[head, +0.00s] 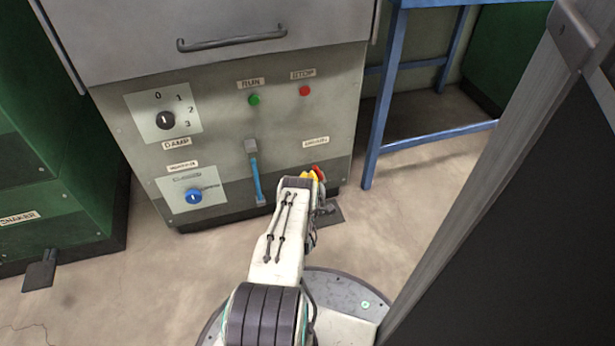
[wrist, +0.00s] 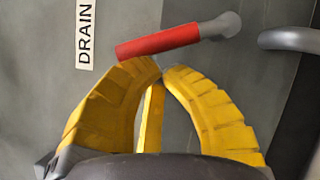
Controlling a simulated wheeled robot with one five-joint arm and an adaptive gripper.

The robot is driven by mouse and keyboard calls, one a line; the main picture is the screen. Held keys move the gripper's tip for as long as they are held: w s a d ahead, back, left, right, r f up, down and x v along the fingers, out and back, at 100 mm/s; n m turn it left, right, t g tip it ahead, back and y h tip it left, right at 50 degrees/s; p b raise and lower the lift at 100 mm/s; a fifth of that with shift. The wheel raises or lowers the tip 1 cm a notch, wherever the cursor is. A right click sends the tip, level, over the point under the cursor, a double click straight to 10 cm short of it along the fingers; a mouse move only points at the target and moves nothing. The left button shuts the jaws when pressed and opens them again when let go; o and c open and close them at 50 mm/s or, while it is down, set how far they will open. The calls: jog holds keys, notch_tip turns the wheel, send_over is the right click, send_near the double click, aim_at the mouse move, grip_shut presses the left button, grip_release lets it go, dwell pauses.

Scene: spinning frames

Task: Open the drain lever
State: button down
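The drain lever (wrist: 160,42) has a red handle on a grey pivot at its right end in the wrist view. It lies nearly level there, tilted slightly up to the right, beside a sideways DRAIN label (wrist: 86,35). In the head view the red handle (head: 319,173) shows just past my gripper (head: 309,176), low on the machine's front panel. My gripper's yellow fingers (wrist: 162,68) are curved together with their tips almost meeting, and nothing shows between them. The tips are just below the red handle in the wrist view; whether they touch it I cannot tell.
The grey machine panel (head: 225,125) carries a DAMP dial (head: 166,120), a blue knob (head: 193,196), a blue vertical gauge (head: 256,175), and green and red buttons. A blue-legged table (head: 380,110) stands right. A dark partition (head: 510,220) fills the right foreground. A grey curved bar (wrist: 290,39) is right of the lever.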

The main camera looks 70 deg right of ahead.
aim_at(316, 172)
jog(key=shift+s+d+r+m+p, duration=0.1)
jog(key=shift+s+r+m+p, duration=0.1)
jog(key=shift+r+m+p, duration=0.15)
jog(key=shift+s+d+r+m+p, duration=0.15)
jog(key=shift+r+m+p, duration=0.1)
jog(key=shift+r, duration=0.2)
jog(key=m, duration=0.1)
jog(key=m+g+y+p, duration=0.1)
jog(key=shift+s+d+r+m+y, duration=0.1)
jog(key=shift+s+d+m+y, duration=0.1)
jog(key=shift+s+m+y, duration=0.15)
jog(key=shift+d+m+p, duration=0.1)
jog(key=shift+m+p, duration=0.15)
jog(key=shift+p, duration=0.1)
jog(key=shift+s+d+r, duration=0.1)
jog(key=shift+s+d, duration=0.1)
jog(key=shift+s, duration=0.1)
jog(key=shift+w, duration=0.1)
